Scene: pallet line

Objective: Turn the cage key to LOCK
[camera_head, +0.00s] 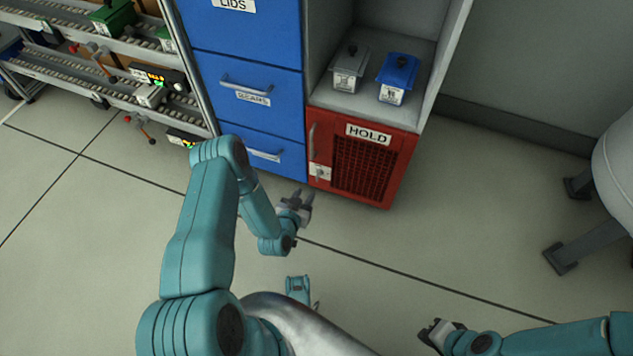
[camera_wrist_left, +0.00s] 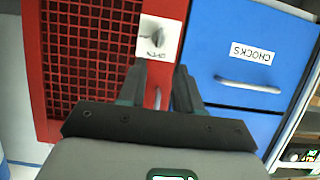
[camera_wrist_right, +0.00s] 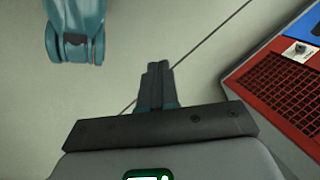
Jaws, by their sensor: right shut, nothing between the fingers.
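The red HOLD cage (camera_head: 398,150) has a mesh door at the foot of the shelving. Its key (camera_head: 319,172) sits on a small white plate at the door's left edge. In the left wrist view the picture is inverted, and the dark key (camera_wrist_left: 156,35) shows on its plate just beyond the fingertips. My left gripper (camera_head: 303,203) is open and empty in front of the cage, apart from the key. Its fingers (camera_wrist_left: 160,75) show a gap. My right gripper (camera_head: 432,331) is shut and empty, low over the floor.
The red door's upright handle (camera_head: 312,140) is above the key plate. Blue drawers (camera_head: 248,98) stand left of the cage. A grey bin (camera_head: 347,78) and a blue-lidded bin (camera_head: 396,75) sit above it. Open floor (camera_head: 400,265) lies in front.

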